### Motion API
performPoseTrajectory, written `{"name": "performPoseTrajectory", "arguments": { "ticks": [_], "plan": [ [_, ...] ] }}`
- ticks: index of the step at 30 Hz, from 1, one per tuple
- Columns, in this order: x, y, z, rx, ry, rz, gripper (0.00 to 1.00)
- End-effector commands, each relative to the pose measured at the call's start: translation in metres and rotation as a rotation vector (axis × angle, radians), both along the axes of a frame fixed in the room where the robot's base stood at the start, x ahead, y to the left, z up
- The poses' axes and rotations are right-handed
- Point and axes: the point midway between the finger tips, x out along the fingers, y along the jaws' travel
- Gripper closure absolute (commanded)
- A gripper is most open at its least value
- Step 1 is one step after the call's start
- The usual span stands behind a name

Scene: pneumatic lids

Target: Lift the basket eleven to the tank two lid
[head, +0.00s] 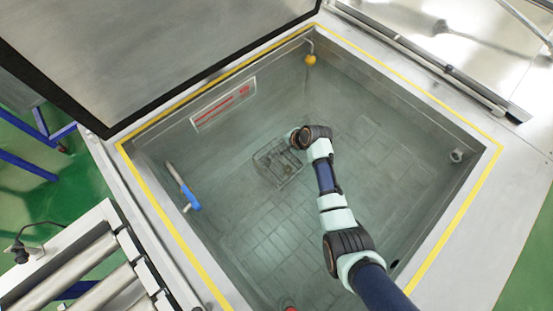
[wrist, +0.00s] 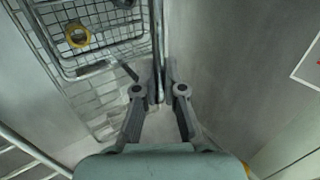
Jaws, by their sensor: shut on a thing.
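A wire basket (head: 275,174) is low inside the large open tank (head: 205,255), close above or on its tiled-looking floor; I cannot tell which. In the wrist view the mesh basket (wrist: 112,66) fills the upper left, with a yellow ring in it. My gripper (head: 296,139) is at the basket's far right side. In the wrist view my gripper (wrist: 161,84) is shut on an upright bar at the basket's edge. A big grey lid (head: 150,50) stands open along the tank's upper left side. I can read no number on basket or lid.
A yellow ball (head: 310,59) hangs at the tank's far corner. A blue-handled part (head: 189,196) and a red-lettered sign (head: 224,104) are on the left walls. A roller conveyor (head: 75,270) stands at lower left. The tank's yellow-lined rim (head: 460,222) surrounds the opening.

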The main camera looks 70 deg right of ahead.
Motion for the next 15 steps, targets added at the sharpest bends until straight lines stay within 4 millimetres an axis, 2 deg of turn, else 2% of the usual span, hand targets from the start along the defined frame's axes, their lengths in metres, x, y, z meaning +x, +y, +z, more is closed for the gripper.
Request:
{"name": "performPoseTrajectory", "arguments": {
  "ticks": [15],
  "plan": [
    [0.0,0.0,0.031,-0.001,-0.002,0.0,1.0]
  ]
}}
